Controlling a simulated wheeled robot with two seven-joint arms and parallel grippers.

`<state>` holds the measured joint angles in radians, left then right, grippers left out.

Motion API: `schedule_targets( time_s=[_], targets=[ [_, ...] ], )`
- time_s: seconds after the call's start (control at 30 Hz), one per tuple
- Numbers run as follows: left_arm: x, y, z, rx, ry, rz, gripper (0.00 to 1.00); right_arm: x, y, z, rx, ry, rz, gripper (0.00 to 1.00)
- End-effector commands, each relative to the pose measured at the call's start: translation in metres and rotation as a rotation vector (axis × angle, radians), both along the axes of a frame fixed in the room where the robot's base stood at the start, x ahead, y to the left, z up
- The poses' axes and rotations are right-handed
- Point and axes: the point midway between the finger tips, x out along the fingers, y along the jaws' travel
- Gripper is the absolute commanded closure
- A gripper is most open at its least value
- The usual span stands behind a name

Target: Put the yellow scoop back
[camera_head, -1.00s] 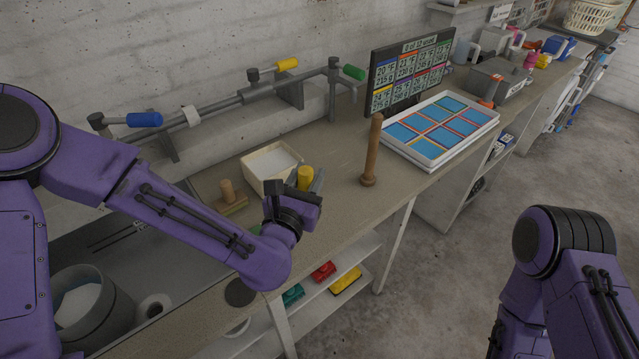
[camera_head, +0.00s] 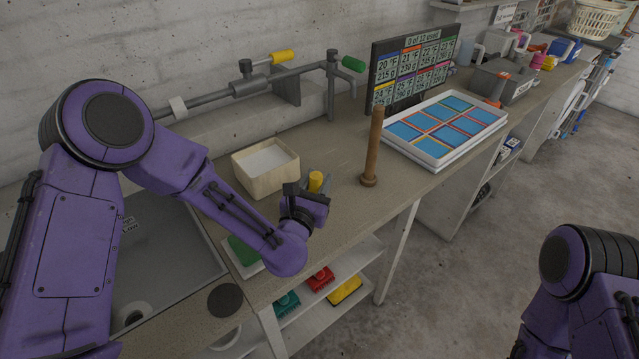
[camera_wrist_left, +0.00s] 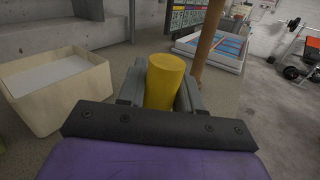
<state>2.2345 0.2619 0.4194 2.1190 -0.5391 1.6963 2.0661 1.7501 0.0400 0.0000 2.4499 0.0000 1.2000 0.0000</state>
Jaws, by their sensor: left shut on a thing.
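The yellow scoop (camera_head: 316,181) shows as a yellow rounded handle end between the fingers of my left gripper (camera_head: 319,186). In the left wrist view the yellow handle (camera_wrist_left: 163,82) stands up between the two grey fingers of the left gripper (camera_wrist_left: 161,98), which is shut on it. The rest of the scoop is hidden by the gripper. The gripper is over the worktop, right of an open pale box (camera_head: 250,186) with white contents; the box also shows at the left of the wrist view (camera_wrist_left: 62,103). My right arm is at the lower right; its gripper is out of view.
An upright wooden post (camera_head: 373,148) stands just right of the left gripper. Behind it are a screen (camera_head: 413,68) and a white tray (camera_head: 437,160) with blue cells. Pipes with coloured handles (camera_head: 283,57) run along the wall. A sink (camera_head: 165,255) lies under my left arm.

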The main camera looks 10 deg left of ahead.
Motion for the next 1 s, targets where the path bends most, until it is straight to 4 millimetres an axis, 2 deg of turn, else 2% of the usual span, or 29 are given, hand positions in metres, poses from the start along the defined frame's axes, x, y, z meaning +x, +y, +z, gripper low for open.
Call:
schedule_targets(
  time_s=[0.17,0.2,0.23,0.27,0.5,0.6,0.77,1.0],
  targets=[
    [0.0,0.0,-0.005,-0.001,0.0,-0.001,1.0,0.0,0.0,-0.005,0.0,0.0,0.0,0.54],
    [0.0,-0.001,-0.003,-0.001,0.0,-0.001,0.53,0.0,0.0,-0.003,0.0,0.0,0.0,0.54],
    [0.0,-0.001,-0.003,-0.001,0.001,-0.001,0.43,0.0,0.0,-0.003,0.0,0.0,0.0,0.54],
    [0.0,-0.001,-0.003,-0.001,0.001,-0.001,0.4,0.0,0.0,-0.003,0.0,0.0,0.0,0.54],
    [0.0,0.0,-0.002,0.0,0.0,-0.001,0.4,0.0,0.0,-0.003,0.0,0.0,0.0,0.54],
    [-0.001,-0.001,0.005,0.001,0.0,-0.001,0.4,0.0,0.0,0.004,0.0,0.0,0.0,0.54],
    [-0.033,0.002,-0.006,-0.003,0.001,-0.002,0.4,0.0,0.0,-0.02,0.0,0.0,0.0,0.54],
    [-0.096,0.007,-0.008,-0.003,0.001,-0.003,0.4,0.0,0.0,-0.046,0.0,0.0,0.0,0.54]
  ],
)
